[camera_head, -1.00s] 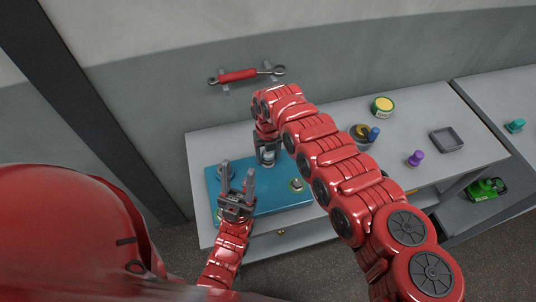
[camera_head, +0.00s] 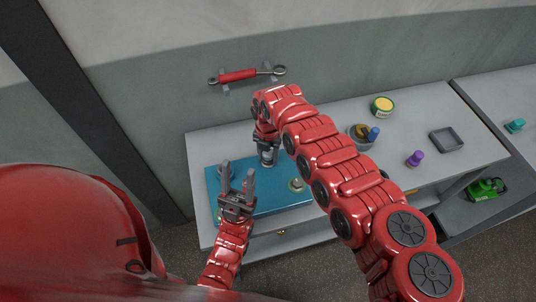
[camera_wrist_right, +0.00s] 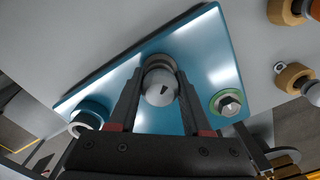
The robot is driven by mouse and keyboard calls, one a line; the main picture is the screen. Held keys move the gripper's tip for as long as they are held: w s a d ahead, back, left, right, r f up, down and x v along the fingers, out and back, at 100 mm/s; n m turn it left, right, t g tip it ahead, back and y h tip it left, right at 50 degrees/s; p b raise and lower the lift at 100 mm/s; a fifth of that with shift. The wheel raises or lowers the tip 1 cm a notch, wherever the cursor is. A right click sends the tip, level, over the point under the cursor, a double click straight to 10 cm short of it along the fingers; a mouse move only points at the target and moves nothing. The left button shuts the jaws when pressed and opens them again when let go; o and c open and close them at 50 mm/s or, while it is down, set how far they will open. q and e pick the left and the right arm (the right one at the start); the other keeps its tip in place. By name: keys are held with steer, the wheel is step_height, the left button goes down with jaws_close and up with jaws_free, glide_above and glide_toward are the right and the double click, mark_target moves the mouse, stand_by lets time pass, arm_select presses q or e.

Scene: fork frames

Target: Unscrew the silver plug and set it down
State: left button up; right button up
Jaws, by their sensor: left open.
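The silver plug (camera_wrist_right: 160,86) stands on the blue plate (camera_wrist_right: 207,55), with the right gripper's fingers on either side of it. My right gripper (camera_wrist_right: 158,78) appears shut on the plug; in the head view it reaches down to the plate (camera_head: 268,204). Whether the plug is still seated or slightly raised cannot be told. My left gripper (camera_head: 238,172) is open and empty, fingers pointing up the picture, over the left part of the plate. A hex-headed fitting in a green ring (camera_wrist_right: 228,103) and a round blue-rimmed fitting (camera_wrist_right: 89,114) are on the plate too.
The grey bench (camera_head: 330,120) has free room behind the plate. To the right are a bowl (camera_head: 359,144) with small items, a yellow-lidded tin (camera_head: 382,106), a purple-topped object (camera_head: 415,158) and a grey tray (camera_head: 446,139). A red wrench (camera_head: 238,75) hangs on the wall.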

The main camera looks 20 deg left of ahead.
steer(key=shift+c, duration=0.4)
steer(key=n, duration=0.5)
steer(key=shift+n, duration=0.3)
steer(key=shift+r, duration=0.2)
steer(key=shift+r+p, duration=1)
steer(key=shift+r, duration=1.1)
